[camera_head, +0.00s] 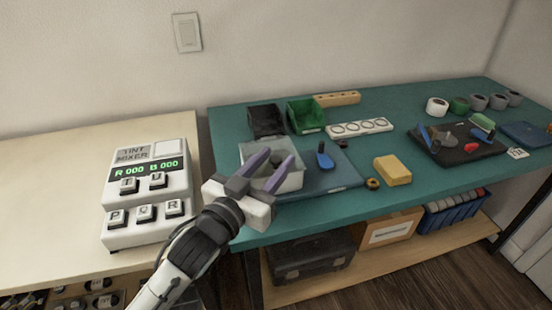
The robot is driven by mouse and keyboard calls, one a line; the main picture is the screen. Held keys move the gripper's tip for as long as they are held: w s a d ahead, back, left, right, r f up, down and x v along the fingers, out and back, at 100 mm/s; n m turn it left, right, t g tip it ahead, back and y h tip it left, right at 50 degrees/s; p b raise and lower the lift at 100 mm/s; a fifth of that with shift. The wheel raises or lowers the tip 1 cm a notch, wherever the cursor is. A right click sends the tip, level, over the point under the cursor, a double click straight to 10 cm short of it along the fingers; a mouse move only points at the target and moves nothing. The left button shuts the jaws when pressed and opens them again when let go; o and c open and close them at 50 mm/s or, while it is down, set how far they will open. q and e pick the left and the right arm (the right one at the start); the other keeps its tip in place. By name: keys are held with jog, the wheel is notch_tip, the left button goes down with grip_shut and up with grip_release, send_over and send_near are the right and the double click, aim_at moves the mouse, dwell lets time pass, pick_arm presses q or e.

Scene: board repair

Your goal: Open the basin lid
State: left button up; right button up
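The basin (292,184) is a pale, box-like container at the front left of the teal bench, standing on a dark blue mat. Its top (252,150) looks greyish and is partly covered by my gripper, so I cannot tell clearly how the lid sits. My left gripper (278,157) reaches over the basin from the front left. Its two purple fingers are spread apart, with a small dark shape between them, perhaps a knob on the lid; I see no clear contact. My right gripper is not in view.
A blue-handled tool (324,160) lies on the mat (335,178) right of the basin. A black bin (266,120) and a green bin (305,115) stand behind. A yellow sponge-like block (393,170) lies to the right. A tint mixer (147,190) stands on the left table.

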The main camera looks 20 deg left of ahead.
pick_arm(q)
jog(key=shift+w+d, duration=0.1)
jog(key=shift+w, duration=0.55)
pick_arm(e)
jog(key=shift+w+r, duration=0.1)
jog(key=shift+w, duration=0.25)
pick_arm(q)
grip_shut()
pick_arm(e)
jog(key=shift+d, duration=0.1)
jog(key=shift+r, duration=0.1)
